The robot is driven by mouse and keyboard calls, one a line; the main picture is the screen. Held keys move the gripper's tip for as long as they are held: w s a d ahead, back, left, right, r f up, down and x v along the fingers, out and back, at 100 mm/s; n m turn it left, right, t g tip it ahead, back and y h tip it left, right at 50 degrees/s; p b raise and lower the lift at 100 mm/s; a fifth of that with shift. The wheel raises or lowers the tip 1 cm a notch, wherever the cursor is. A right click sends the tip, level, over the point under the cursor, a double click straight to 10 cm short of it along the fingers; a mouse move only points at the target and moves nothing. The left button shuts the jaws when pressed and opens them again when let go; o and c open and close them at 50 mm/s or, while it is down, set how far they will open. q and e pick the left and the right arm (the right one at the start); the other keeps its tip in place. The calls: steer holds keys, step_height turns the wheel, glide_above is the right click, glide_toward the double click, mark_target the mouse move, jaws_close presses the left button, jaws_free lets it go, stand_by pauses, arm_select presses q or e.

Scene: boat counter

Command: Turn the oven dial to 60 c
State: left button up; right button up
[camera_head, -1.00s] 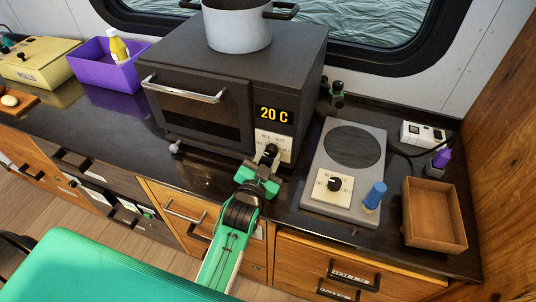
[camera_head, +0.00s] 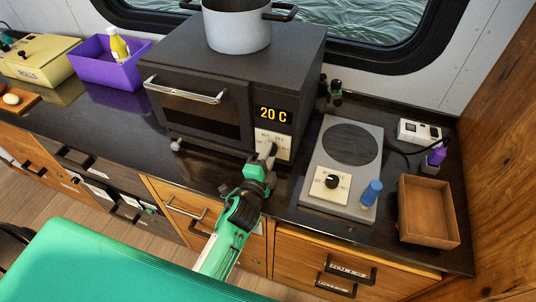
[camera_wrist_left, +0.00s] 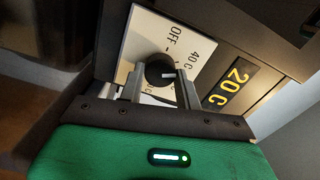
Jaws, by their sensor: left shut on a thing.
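The oven (camera_head: 200,118) is a dark box whose display (camera_head: 273,114) reads 20 C. Below the display is a pale dial plate (camera_head: 282,147) with a black dial, which shows clearly in the left wrist view (camera_wrist_left: 158,69). OFF and 40 C are legible on the plate there; other marks are partly hidden. The dial's white mark points right in the wrist view. My left gripper (camera_wrist_left: 160,88) is shut on the dial, one finger at each side. In the head view my left gripper (camera_head: 268,158) reaches the plate from below. My right gripper is not in view.
A grey pot (camera_head: 237,28) stands on the oven. Right of it is a hotplate (camera_head: 362,126) with its own knob (camera_head: 331,181) and a blue-topped item (camera_head: 372,192). A brown tray (camera_head: 428,212) lies farther right. A purple bin (camera_head: 95,70) is at the left.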

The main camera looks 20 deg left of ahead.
arm_select(q)
steer(key=m+p, duration=0.1)
steer(key=m, duration=0.9)
steer(key=shift+f, duration=0.1)
steer(key=shift+m, duration=0.3)
stand_by(0.3)
steer(key=o, duration=1)
